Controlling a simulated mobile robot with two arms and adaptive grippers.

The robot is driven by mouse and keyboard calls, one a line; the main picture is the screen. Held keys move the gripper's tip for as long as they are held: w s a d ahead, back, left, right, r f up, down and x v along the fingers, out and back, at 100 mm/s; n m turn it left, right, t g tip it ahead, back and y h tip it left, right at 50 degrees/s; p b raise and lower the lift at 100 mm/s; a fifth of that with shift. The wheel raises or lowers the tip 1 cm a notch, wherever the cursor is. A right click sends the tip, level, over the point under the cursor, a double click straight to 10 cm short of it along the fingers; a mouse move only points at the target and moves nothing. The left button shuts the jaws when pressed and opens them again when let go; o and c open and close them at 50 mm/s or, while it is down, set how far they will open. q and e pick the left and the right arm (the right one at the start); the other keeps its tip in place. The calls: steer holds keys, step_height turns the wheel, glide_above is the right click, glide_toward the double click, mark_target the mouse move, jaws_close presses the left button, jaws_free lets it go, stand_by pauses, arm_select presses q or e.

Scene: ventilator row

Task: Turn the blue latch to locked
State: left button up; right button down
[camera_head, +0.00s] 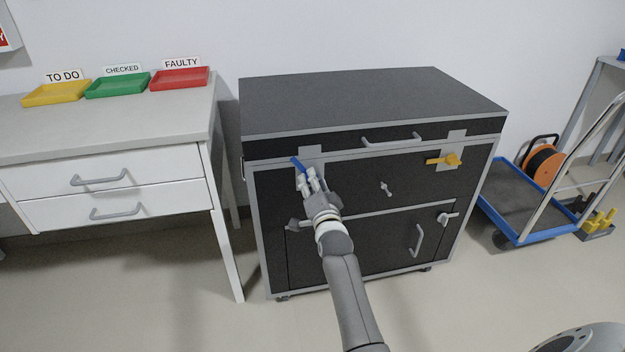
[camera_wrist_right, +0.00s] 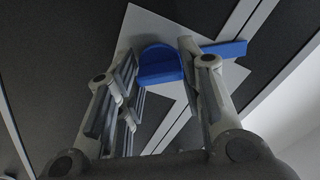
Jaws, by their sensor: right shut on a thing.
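The blue latch (camera_head: 297,164) is on the upper left front of the dark case, over a light grey plate (camera_head: 311,150). In the head view its visible part slants up to the left. My right gripper (camera_head: 308,178) is at the latch, its fingers covering the lower part. In the right wrist view the latch's rounded blue hub (camera_wrist_right: 160,65) sits between the two fingers (camera_wrist_right: 160,88), and a blue arm (camera_wrist_right: 226,49) sticks out past one finger. The right gripper is shut on the latch. My left gripper is not in view.
A yellow latch (camera_head: 445,160) is at the case's upper right front. A grey handle (camera_head: 390,140) is on the lid edge. A white desk with yellow, green and red trays (camera_head: 118,84) stands left. A blue cart (camera_head: 530,205) stands right.

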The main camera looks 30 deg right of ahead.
arm_select(q)
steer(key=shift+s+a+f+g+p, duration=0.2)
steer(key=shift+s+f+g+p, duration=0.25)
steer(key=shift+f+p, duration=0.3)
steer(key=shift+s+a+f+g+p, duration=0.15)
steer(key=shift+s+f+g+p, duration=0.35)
steer(key=shift+p, duration=0.35)
arm_select(e)
steer(key=shift+m, duration=3.6)
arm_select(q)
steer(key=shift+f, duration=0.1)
arm_select(e)
steer(key=c, duration=1)
jaws_free()
steer(key=shift+d, duration=0.1)
steer(key=shift+o, duration=0.2)
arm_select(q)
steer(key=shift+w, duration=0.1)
arm_select(e)
steer(key=v, duration=0.7)
steer(key=shift+s, duration=0.25)
